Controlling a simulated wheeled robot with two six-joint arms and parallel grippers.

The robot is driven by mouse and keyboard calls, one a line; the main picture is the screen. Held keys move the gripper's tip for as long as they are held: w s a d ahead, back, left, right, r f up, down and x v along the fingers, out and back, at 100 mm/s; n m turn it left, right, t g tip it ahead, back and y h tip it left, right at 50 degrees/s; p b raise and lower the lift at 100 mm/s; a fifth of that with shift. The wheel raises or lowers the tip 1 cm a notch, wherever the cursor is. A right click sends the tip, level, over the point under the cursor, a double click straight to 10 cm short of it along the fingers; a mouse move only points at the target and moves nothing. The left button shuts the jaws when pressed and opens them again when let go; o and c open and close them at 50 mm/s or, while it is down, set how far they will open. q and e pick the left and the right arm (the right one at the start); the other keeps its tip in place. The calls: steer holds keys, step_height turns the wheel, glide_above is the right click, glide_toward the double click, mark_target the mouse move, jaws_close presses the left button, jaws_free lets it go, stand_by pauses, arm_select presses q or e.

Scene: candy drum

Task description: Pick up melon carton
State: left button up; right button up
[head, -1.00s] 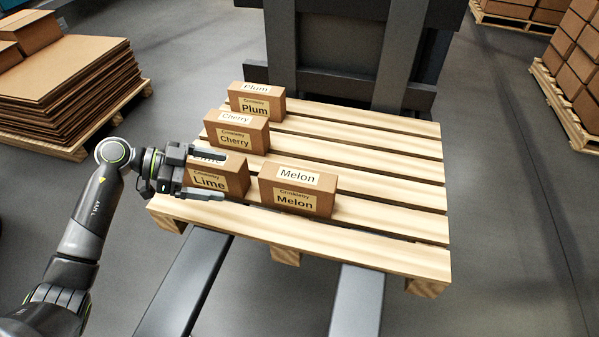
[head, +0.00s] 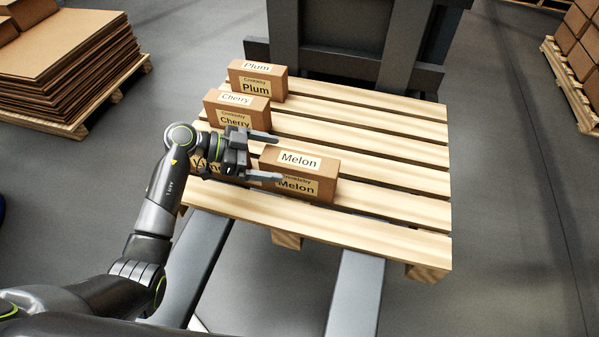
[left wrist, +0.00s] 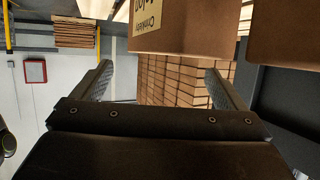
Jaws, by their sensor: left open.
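The melon carton (head: 312,162) is a brown box with pale labels, standing on the wooden pallet (head: 400,232) at the front middle. My left gripper (head: 277,157) is open and empty, its fingers pointing right at the carton's left end. One finger is near the front label and the other is farther back. In the left wrist view, a carton whose label is only partly readable (left wrist: 180,30) is ahead, above the space between the open fingers (left wrist: 157,85). I cannot tell whether a finger touches it. My right gripper is not in view.
The plum carton (head: 257,84) and cherry carton (head: 236,112) stand behind on the pallet's left side. The lime carton (head: 206,166) is mostly hidden behind my left arm. The pallet's right half is bare. Stacked cardboard (head: 70,45) is at the far left.

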mark_target(293, 160)
arm_select(q)
steer(key=shift+w+x, duration=0.15)
steer(key=shift+x, duration=1.2)
steer(key=shift+w+x, duration=0.15)
steer(key=shift+x, duration=1.2)
steer(key=shift+a, duration=0.1)
steer(key=shift+c, duration=0.4)
steer(key=shift+s+f, duration=0.1)
steer(key=c, duration=1.8)
